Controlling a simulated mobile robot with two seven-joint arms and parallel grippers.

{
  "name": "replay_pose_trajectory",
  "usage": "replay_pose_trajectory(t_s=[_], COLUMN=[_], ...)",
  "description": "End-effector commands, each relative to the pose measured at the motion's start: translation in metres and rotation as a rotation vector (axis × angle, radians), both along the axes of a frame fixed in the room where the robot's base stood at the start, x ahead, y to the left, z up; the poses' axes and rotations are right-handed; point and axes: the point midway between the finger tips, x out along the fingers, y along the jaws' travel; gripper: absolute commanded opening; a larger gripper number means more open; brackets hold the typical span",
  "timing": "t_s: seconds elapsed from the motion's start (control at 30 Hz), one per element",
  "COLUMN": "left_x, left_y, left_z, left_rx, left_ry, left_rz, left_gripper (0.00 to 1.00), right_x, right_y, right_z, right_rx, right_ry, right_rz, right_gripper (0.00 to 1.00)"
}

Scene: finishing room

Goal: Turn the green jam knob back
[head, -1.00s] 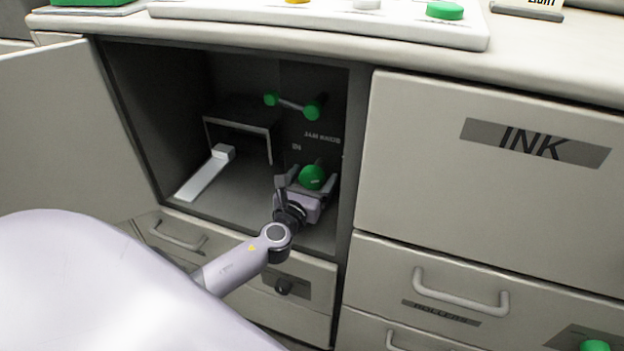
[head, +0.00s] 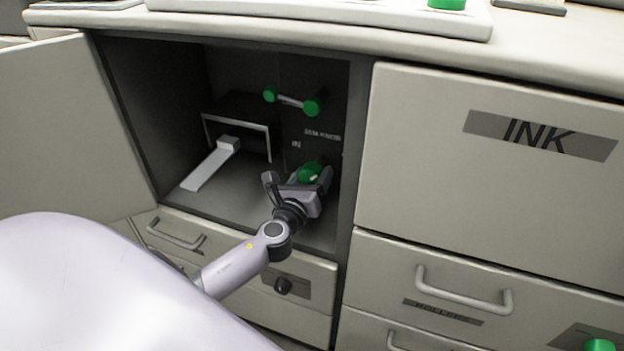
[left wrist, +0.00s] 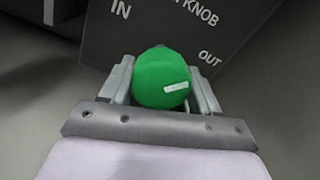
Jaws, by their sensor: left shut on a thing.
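The green jam knob (head: 311,172) is on the dark panel inside the open cabinet. It also shows in the left wrist view (left wrist: 160,78), with a white pointer mark aimed to the right in that picture. My left gripper (head: 298,178) has a finger on each side of the knob and is shut on it; the fingers also show in the left wrist view (left wrist: 163,82). The panel reads IN at upper left of the knob and OUT to its right in the wrist view. The gripper body hides the lower part of the knob in the head view. My right gripper is not in view.
Above the knob, a bar with two green ends (head: 291,101) sticks out of the panel. The cabinet door (head: 70,130) is open at left. The INK front (head: 490,170) is shut.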

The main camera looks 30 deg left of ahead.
Motion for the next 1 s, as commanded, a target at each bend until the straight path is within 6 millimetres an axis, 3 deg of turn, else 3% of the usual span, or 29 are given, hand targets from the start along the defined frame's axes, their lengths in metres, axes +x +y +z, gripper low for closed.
replay_pose_trajectory(t_s=[0.33, 1.0], left_x=[0.000, 0.000], left_y=[-0.001, -0.002], left_z=[-0.001, 0.001], left_rx=[-0.325, -0.945], left_ry=[-0.078, -0.227], left_rz=[0.000, 0.001], left_gripper=[0.31, 0.31], right_x=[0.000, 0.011], right_y=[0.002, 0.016], right_z=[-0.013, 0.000], right_rx=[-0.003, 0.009], right_ry=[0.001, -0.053], right_rz=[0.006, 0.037], right_gripper=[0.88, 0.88])
